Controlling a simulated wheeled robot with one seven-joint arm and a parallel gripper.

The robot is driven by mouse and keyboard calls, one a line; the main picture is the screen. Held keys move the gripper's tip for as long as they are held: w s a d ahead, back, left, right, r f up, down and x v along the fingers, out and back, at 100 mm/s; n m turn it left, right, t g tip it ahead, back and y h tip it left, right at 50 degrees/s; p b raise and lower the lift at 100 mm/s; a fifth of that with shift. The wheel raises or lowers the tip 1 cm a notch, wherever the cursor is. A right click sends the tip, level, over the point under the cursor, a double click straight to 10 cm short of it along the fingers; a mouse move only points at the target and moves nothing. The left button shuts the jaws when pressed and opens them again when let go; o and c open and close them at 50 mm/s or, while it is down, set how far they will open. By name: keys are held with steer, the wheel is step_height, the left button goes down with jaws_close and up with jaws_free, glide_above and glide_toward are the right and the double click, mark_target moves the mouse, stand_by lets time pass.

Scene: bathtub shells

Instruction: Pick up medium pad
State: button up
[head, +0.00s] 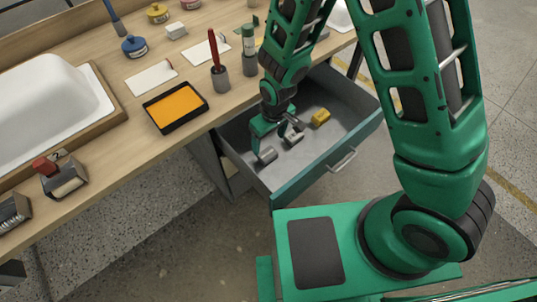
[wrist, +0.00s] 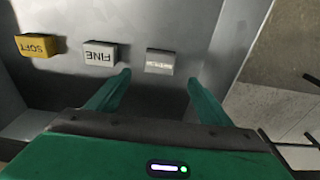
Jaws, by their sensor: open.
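Three small pads lie in a row in the open drawer. In the wrist view the grey pad (wrist: 160,62) at the right has a pale label too blurred to read surely; it fits the medium pad. The pad marked FINE (wrist: 100,53) is in the middle and the yellow pad marked SOFT (wrist: 36,45) is at the left. My gripper (wrist: 159,78) is open and empty, its fingertips just short of the grey pad, one to each side. In the head view my gripper (head: 276,140) reaches down into the drawer, above the grey pad (head: 267,155).
The drawer (head: 345,108) is pulled out, with walls around the pads and a front with a handle (head: 342,160). The wooden worktop (head: 110,130) beside it holds an orange tray (head: 176,106), a red-handled tool (head: 216,62), jars and a white tub shell (head: 45,105).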

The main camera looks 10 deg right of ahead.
mark_target(268, 153)
steer(key=shift+w+a+f, duration=0.1)
steer(key=shift+w+f, duration=0.05)
steer(key=shift+f, duration=1.45)
steer(key=shift+w+d+f, duration=0.1)
steer(key=shift+w+f, duration=0.05)
steer(key=shift+f, duration=1.4)
steer(key=shift+w+a+f, duration=0.1)
steer(key=shift+w+f, duration=0.05)
steer(key=shift+f, duration=1.45)
steer(key=c, duration=1.1)
